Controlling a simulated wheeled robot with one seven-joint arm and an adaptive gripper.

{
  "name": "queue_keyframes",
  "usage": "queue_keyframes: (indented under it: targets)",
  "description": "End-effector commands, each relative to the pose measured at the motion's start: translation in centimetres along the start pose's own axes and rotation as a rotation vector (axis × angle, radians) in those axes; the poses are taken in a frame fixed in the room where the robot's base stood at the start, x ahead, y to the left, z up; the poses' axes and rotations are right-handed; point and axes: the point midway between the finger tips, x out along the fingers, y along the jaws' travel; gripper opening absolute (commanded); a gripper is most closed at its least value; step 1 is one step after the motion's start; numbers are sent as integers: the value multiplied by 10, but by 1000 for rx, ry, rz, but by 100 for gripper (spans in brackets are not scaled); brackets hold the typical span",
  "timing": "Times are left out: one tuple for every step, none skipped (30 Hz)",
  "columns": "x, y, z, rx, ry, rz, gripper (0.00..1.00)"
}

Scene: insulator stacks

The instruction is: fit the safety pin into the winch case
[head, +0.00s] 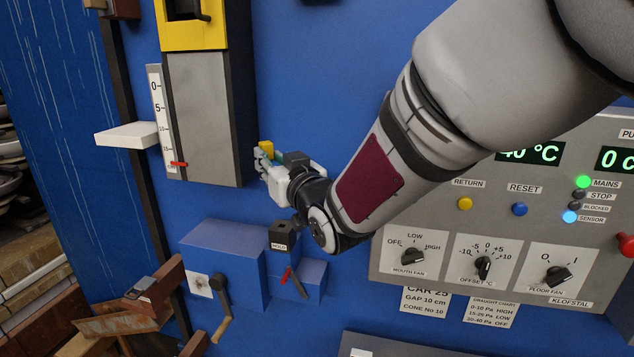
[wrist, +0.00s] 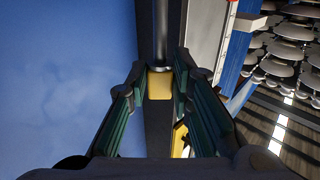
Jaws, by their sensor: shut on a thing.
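My gripper (head: 266,158) is in front of the blue wall, just right of the grey column's lower end, and is shut on the safety pin. The pin's yellow head (head: 266,147) shows at the fingertips. In the wrist view the yellow head (wrist: 160,86) sits between the fingers, with a grey metal shaft (wrist: 161,40) pointing away from them. The blue winch case (head: 225,245) is below my gripper, with a crank (head: 222,305) and a pale plate (head: 198,284) on its front. The pin is apart from the case. I cannot make out a pin hole.
A smaller blue box with a black block and red lever (head: 287,275) adjoins the case on the right. The control panel (head: 400,280) is further right. A white shelf (head: 125,135) and scale (head: 160,110) are left of the grey column (head: 200,120).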

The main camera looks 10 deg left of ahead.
Motion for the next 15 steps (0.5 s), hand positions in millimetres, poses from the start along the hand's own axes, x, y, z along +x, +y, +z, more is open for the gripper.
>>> queue_keyframes:
  targets:
    - [7,6,7,0,0,1,0]
    - [9,8,10,0,0,1,0]
    - [13,11,14,0,0,1,0]
    - [16,13,18,0,0,1,0]
    - [19,15,21,0,0,1,0]
    - [23,18,25,0,0,1,0]
    - [26,21,29,0,0,1,0]
    - [31,24,34,0,0,1,0]
    - [36,28,40,0,0,1,0]
    - [39,31,44,0,0,1,0]
    - [44,34,50,0,0,1,0]
    - [48,38,56,0,0,1,0]
    - [51,41,60,0,0,1,0]
    - [54,43,64,0,0,1,0]
    - [57,45,69,0,0,1,0]
